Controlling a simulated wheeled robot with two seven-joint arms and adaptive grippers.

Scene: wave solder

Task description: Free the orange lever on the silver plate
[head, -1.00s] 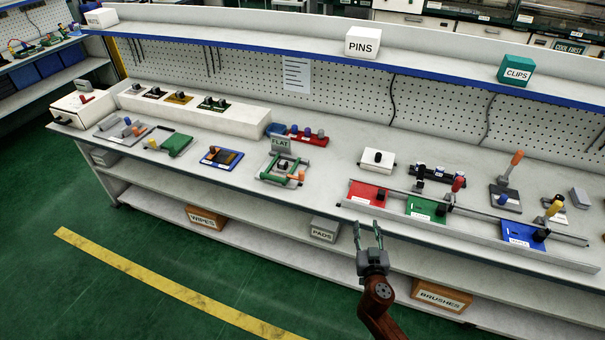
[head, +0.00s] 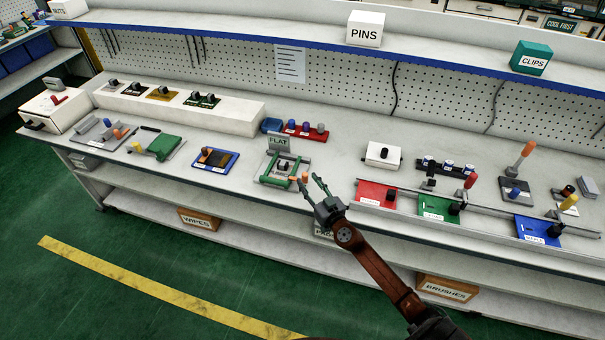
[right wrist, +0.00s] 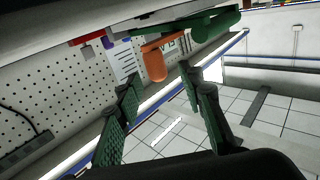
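A silver plate (head: 264,180) with green rails lies near the bench's front edge, with a grey FLAT sign (head: 279,141) at its back. Its small orange lever (head: 304,177) is at the plate's right front corner. My right gripper (head: 309,182) is open and empty at the bench edge, its fingertips close to the lever. In the right wrist view the orange lever (right wrist: 154,63) shows beyond the gap between the open fingers (right wrist: 160,85), beside a green rail (right wrist: 215,25). I cannot tell whether a finger touches it. My left gripper is not in view.
Other orange handles are on a grey plate (head: 93,134) at far left and a tall lever (head: 522,158) at right. A blue tray (head: 229,165) lies left of the silver plate, and a red block (head: 371,197) right of it. A shelf overhangs the back.

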